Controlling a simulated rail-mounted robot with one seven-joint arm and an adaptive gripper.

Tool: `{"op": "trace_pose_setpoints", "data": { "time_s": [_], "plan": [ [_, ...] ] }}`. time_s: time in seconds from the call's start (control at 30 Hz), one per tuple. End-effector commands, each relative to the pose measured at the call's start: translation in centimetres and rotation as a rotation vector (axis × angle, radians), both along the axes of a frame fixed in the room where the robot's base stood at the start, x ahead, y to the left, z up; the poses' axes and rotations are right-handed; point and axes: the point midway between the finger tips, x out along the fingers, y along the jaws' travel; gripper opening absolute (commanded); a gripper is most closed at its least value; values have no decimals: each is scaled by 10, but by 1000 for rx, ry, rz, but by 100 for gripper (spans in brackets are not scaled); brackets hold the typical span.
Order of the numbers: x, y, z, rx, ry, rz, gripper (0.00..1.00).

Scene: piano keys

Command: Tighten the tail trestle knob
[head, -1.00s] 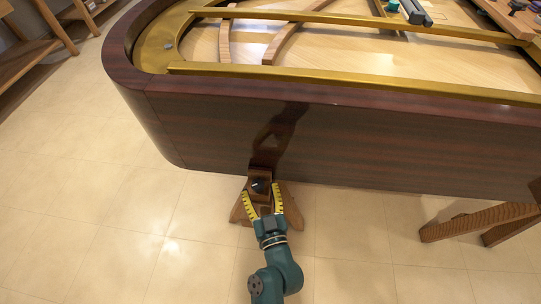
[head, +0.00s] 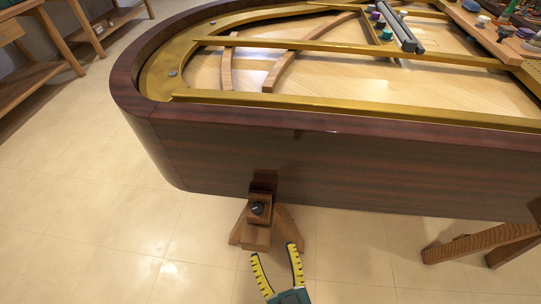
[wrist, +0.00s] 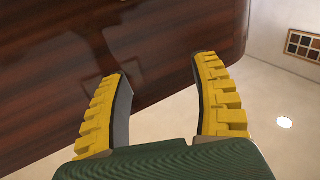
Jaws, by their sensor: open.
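The tail trestle knob (head: 257,208) is a small dark round knob on the front of the wooden trestle (head: 257,236) under the piano's tail. My gripper (head: 274,250) is open and empty, with its yellow ridged fingers in front of the trestle, below and slightly right of the knob in the head view. It is apart from the knob. In the wrist view my gripper (wrist: 160,75) shows both fingers spread wide, with the piano's dark wooden side beyond them. The knob does not show in the wrist view.
The piano case (head: 330,165) overhangs the trestle. A second wooden trestle (head: 475,235) stands at the right. A wooden bench (head: 45,60) is at the back left. Tools and small pots (head: 400,28) lie on the piano's top. The tiled floor (head: 110,240) at the left is clear.

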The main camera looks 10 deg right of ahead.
Motion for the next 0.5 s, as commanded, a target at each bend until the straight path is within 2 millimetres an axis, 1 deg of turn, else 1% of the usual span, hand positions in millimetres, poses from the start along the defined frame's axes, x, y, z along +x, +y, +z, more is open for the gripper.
{"op": "trace_pose_setpoints", "data": {
  "time_s": [0.03,0.5],
  "plan": [
    [3,0,19,-4,-5,4,64],
    [23,2,120,-37,-41,34,64]
  ]
}}
